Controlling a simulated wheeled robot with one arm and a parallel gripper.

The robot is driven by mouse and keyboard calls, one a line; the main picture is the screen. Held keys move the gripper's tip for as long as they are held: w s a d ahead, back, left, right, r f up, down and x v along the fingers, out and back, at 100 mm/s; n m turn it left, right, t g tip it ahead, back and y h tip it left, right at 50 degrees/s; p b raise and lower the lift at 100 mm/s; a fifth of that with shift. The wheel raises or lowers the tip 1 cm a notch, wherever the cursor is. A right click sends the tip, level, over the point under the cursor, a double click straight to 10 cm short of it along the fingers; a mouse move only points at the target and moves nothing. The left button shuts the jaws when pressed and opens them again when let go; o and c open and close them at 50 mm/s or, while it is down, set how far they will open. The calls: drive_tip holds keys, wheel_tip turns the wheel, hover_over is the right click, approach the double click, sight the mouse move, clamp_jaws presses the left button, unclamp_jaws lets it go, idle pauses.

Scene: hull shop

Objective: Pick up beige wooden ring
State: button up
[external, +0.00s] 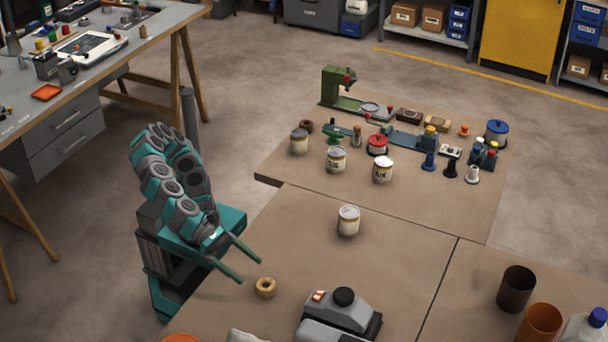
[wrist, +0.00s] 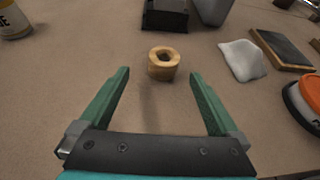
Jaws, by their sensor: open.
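The beige wooden ring (external: 266,287) lies flat on the brown tabletop near the front edge in the external view. In the wrist view the ring (wrist: 164,63) is at the upper middle, its hole facing up. My gripper (external: 250,264) is open and empty. In the wrist view its two green fingers (wrist: 160,72) are spread wide, and the ring appears ahead of and between the fingertips, touching neither. The ring is fully visible in both views.
A grey machine (external: 339,317) sits right of the ring. A labelled can (external: 348,220) stands behind it. The tabletop immediately around the ring is clear.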

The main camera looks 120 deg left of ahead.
sight(264, 286)
drive_tip(key=shift+w+d+f, duration=0.2)
drive_tip(key=shift+w+f, duration=0.05)
drive_tip(key=shift+w, duration=0.15)
drive_tip(key=x, duration=0.7)
drive_tip(key=shift+d, duration=0.1)
drive_tip(key=shift+s+r, duration=0.1)
drive_tip(key=c, duration=1.4)
drive_tip(key=shift+c, duration=0.2)
drive_tip(key=shift+r, duration=0.15)
